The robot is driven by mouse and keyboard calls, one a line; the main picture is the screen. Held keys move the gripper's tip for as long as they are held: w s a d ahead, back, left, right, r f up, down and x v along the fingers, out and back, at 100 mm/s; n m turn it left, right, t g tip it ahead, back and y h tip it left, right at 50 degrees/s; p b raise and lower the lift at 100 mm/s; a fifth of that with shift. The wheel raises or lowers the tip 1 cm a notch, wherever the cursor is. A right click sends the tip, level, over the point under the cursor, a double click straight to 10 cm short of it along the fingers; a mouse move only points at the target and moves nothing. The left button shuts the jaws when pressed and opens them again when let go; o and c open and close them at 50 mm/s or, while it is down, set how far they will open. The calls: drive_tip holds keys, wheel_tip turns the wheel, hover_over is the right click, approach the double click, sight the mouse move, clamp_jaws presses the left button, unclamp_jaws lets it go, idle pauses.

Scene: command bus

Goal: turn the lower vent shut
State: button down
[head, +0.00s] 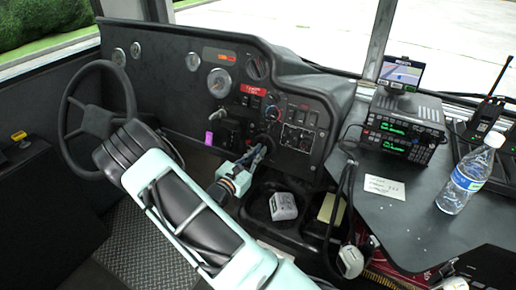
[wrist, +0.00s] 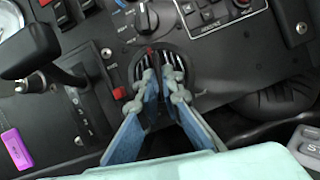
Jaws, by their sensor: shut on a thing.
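The lower vent (wrist: 182,60) is a round black vent with slats, set in the dark dash panel in the wrist view. A small red mark shows near its upper edge. My gripper (wrist: 162,76) has its two blue-grey fingers closed in on the vent's middle, and the fingertips hide the part between them. In the head view my gripper (head: 262,150) reaches the dash just below the control knobs, and it mostly hides the vent there. How far the vent is turned cannot be told.
A black knob (wrist: 147,20) sits just above the vent. A lever (wrist: 60,75) and a purple tag (wrist: 16,148) are at left. In the head view are the steering wheel (head: 75,122), a grey device (head: 283,206) below the panel, and a bottle (head: 466,178) on the right console.

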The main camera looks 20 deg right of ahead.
drive_tip(key=n+t+y+p, duration=0.1)
drive_tip(key=n+p, duration=0.2)
drive_tip(key=n+t+y+p, duration=0.1)
drive_tip(key=n+p, duration=0.2)
drive_tip(key=n, duration=0.1)
drive_tip(key=n+y+p, duration=0.1)
drive_tip(key=n+p, duration=0.1)
drive_tip(key=n, duration=0.2)
drive_tip(key=shift+s+d+r+t+y+p, duration=0.1)
drive_tip(key=shift+s+d+t+y+p, duration=0.1)
drive_tip(key=shift+s+t+y+p, duration=0.15)
drive_tip(key=shift+n, duration=0.3)
drive_tip(key=c, duration=2.1)
unclamp_jaws()
drive_tip(key=shift+a, duration=0.1)
drive_tip(key=v, duration=1.1)
drive_tip(key=shift+s, duration=0.4)
drive_tip(key=shift+a, duration=0.25)
